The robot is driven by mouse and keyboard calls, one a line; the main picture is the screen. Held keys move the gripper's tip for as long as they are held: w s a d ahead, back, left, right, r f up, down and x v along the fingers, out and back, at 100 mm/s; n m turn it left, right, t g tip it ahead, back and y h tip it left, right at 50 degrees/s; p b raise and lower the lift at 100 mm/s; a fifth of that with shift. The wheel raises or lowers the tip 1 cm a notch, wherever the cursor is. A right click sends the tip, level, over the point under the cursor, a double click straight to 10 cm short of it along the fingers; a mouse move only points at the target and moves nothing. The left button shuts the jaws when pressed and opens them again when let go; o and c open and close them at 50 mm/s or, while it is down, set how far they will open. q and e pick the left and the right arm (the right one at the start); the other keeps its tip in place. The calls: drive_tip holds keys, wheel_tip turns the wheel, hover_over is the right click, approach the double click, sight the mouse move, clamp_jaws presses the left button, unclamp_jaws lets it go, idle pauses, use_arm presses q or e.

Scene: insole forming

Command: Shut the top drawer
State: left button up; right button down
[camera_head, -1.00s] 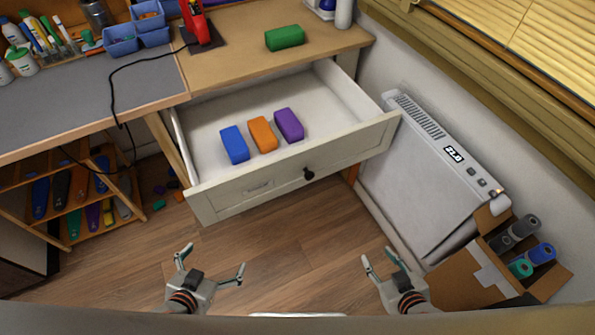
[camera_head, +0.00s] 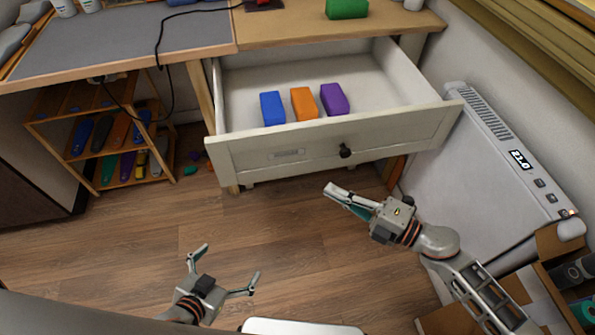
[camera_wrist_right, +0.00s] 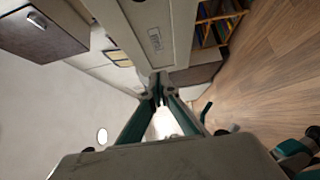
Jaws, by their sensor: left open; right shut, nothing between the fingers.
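The top drawer (camera_head: 310,150) is pulled out from under the desk, with a dark round knob (camera_head: 345,151) and a label holder on its cream front. Inside it lie a blue block (camera_head: 272,108), an orange block (camera_head: 304,104) and a purple block (camera_head: 334,99). My right gripper (camera_head: 333,192) is shut and empty, below and in front of the drawer front, apart from it in the head view. In the right wrist view its fingertips (camera_wrist_right: 159,88) are together, with the drawer front (camera_wrist_right: 150,35) beyond. My left gripper (camera_head: 228,270) is open and empty, low over the floor.
A green block (camera_head: 347,8) sits on the desktop (camera_head: 290,25) above the drawer. A white heater (camera_head: 490,165) stands at the right, beside a cardboard box (camera_head: 550,285). A wooden rack (camera_head: 75,130) is at the left.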

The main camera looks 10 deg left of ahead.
approach(282, 155)
drive_tip(key=s+a, duration=0.1)
drive_tip(key=a, duration=0.2)
drive_tip(key=w+a, duration=0.2)
drive_tip(key=shift+w, duration=0.35)
drive_tip(key=shift+w+a, duration=0.1)
drive_tip(key=shift+w, duration=0.35)
use_arm(q)
drive_tip(key=shift+a+f, duration=0.2)
drive_tip(key=shift+a, duration=0.05)
drive_tip(key=shift+w, duration=0.1)
